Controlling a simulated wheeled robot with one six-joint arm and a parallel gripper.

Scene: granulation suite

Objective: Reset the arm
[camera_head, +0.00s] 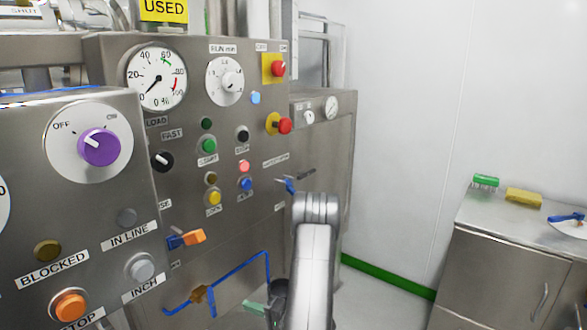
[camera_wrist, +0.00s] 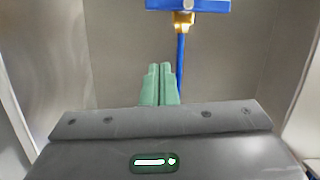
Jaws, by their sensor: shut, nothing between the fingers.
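My arm rises in the lower middle of the head view, in front of the steel control panel (camera_head: 225,125). My gripper (camera_wrist: 160,68) shows in the wrist view with its two green fingers together and nothing between them. In the head view its green fingertips (camera_head: 254,307) show low beside my arm, near the panel's lower part. In the wrist view a blue pipe (camera_wrist: 181,62) with a brass fitting (camera_wrist: 184,20) and a blue handle stands beyond the fingers. I cannot tell whether the fingers touch anything; they appear apart from the pipe.
A nearer panel (camera_head: 85,190) with a purple knob (camera_head: 99,146) stands at the left. An orange-handled valve (camera_head: 194,237) and blue piping (camera_head: 268,268) stick out from the panel.

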